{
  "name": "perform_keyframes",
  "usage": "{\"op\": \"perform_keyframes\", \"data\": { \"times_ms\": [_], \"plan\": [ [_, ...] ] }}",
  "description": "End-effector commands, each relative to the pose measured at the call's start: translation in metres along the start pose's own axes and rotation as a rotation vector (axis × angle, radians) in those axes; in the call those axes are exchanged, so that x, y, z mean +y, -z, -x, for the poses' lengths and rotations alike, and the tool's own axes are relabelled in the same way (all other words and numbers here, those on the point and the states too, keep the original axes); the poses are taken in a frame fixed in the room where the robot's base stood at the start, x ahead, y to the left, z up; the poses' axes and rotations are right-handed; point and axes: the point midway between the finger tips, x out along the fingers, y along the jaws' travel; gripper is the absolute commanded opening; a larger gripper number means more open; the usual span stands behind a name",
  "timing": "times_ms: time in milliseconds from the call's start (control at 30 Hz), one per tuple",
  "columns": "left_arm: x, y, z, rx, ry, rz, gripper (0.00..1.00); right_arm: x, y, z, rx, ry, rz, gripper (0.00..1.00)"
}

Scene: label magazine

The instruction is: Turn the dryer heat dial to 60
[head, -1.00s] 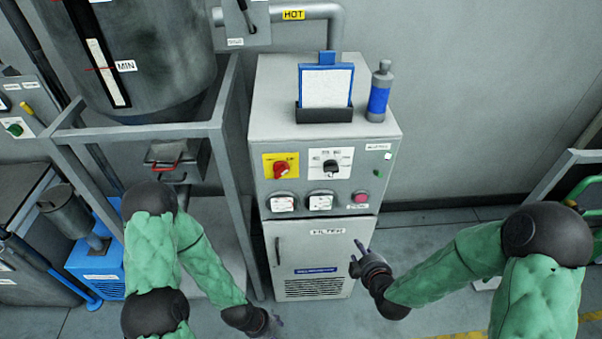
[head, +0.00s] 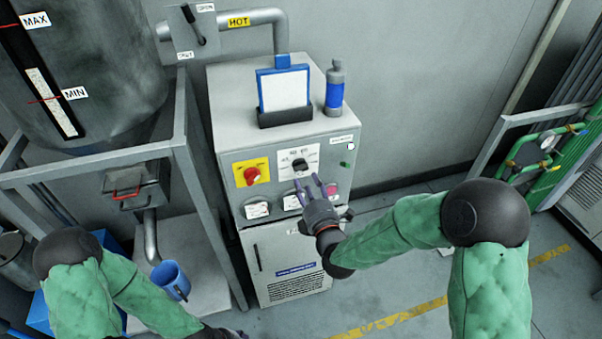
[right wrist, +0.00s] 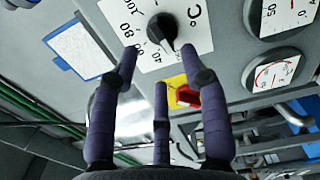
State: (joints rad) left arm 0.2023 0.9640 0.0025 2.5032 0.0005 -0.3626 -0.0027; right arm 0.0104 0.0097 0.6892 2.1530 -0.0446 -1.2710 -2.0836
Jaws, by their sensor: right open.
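The heat dial is a black knob (head: 299,166) on a white scale plate (head: 285,160) on the grey dryer cabinet's front. In the right wrist view the black knob (right wrist: 161,28) is close, on the plate marked °C with numbers including 80 and 100. Its pointer end is towards the lower right of the knob; the exact reading is unclear. My right gripper (head: 313,182) is open and empty, with its fingers spread just in front of and below the dial, apparently not touching it. In the right wrist view its fingers (right wrist: 160,85) point at the dial. My left gripper (head: 222,333) is barely visible at the bottom edge.
A red knob on a yellow plate (head: 239,170) sits left of the dial. Round gauges (head: 257,210) and a pink button (head: 332,189) lie below it. A metal frame (head: 183,130) stands left of the cabinet.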

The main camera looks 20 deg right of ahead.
Motion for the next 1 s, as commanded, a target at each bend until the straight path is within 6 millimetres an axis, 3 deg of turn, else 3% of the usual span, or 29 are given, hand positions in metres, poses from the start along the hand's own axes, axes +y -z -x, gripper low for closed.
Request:
{"op": "perform_keyframes", "data": {
  "times_ms": [100, 300, 733, 767, 900, 1000],
  "plan": [
    [0.000, 0.000, 0.000, 0.000, 0.000, 0.000, 0.56, 0.000, 0.000, -0.021, 0.000, 0.000, -0.001, 0.45],
    [0.000, 0.000, -0.001, 0.000, 0.000, 0.000, 0.56, 0.000, 0.000, -0.046, 0.001, 0.000, -0.001, 0.45],
    [0.000, 0.000, -0.001, 0.000, 0.000, 0.000, 0.56, 0.000, 0.000, -0.055, 0.001, 0.001, -0.002, 0.45],
    [0.000, 0.000, -0.001, 0.000, 0.000, 0.000, 0.56, 0.000, 0.000, -0.055, 0.001, 0.001, -0.002, 0.42],
    [0.000, 0.000, -0.001, 0.000, 0.000, 0.000, 0.56, 0.000, 0.000, -0.055, 0.001, 0.001, -0.002, 0.03],
    [0.000, 0.000, -0.001, 0.000, 0.000, 0.000, 0.56, 0.000, 0.000, -0.055, 0.001, 0.001, -0.002, 0.00]
  ]
}}
